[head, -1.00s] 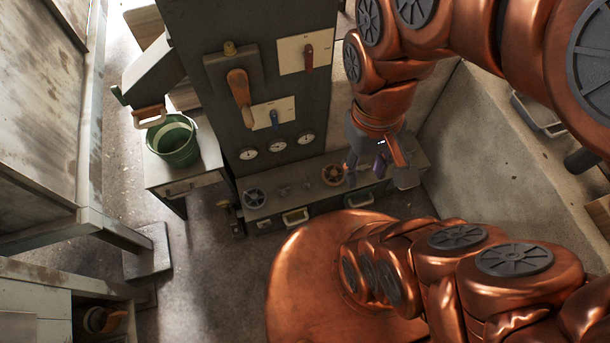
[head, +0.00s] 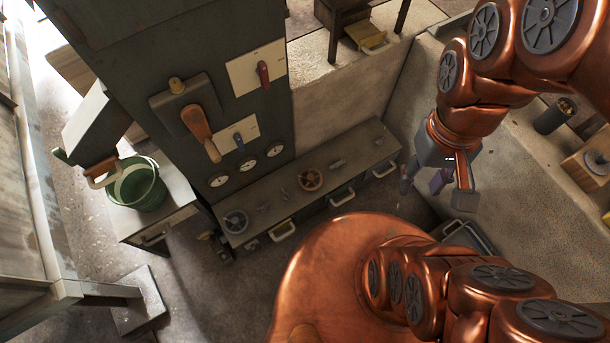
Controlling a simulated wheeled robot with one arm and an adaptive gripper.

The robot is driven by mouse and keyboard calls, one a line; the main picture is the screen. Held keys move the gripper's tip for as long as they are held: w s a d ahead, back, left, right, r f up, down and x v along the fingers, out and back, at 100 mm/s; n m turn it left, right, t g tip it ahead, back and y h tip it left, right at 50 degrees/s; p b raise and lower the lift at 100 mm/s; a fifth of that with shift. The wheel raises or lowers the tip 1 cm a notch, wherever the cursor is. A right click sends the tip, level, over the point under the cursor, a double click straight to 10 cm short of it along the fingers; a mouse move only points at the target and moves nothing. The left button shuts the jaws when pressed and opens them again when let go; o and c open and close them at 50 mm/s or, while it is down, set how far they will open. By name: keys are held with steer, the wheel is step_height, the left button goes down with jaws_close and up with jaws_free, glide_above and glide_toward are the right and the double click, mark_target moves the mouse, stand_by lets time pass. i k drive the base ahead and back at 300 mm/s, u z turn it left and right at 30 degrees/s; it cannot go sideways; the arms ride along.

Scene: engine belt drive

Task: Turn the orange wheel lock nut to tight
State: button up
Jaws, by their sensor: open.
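The orange wheel (head: 311,180), a small brownish-orange handwheel, sits on the long grey bench top (head: 352,151) in the middle of the head view. Its lock nut is too small to make out. My gripper (head: 436,192) hangs to the right of the bench, clear of the wheel. Its fingers are spread apart, with nothing seen held between them. A grey wheel (head: 235,221) sits at the left end of the same bench.
A dark panel (head: 150,60) with a red lever (head: 263,74), an orange-handled lever (head: 200,130) and gauges (head: 247,165) rises behind the bench's left part. A green bucket (head: 140,188) stands on a side cabinet at left. Drawer handles (head: 342,197) stick out along the bench front.

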mark_target(285, 196)
steer(key=z, duration=0.05)
steer(key=k, duration=1)
steer(key=u, duration=1.4)
steer(key=i, duration=0.5)
steer(key=z, duration=0.1)
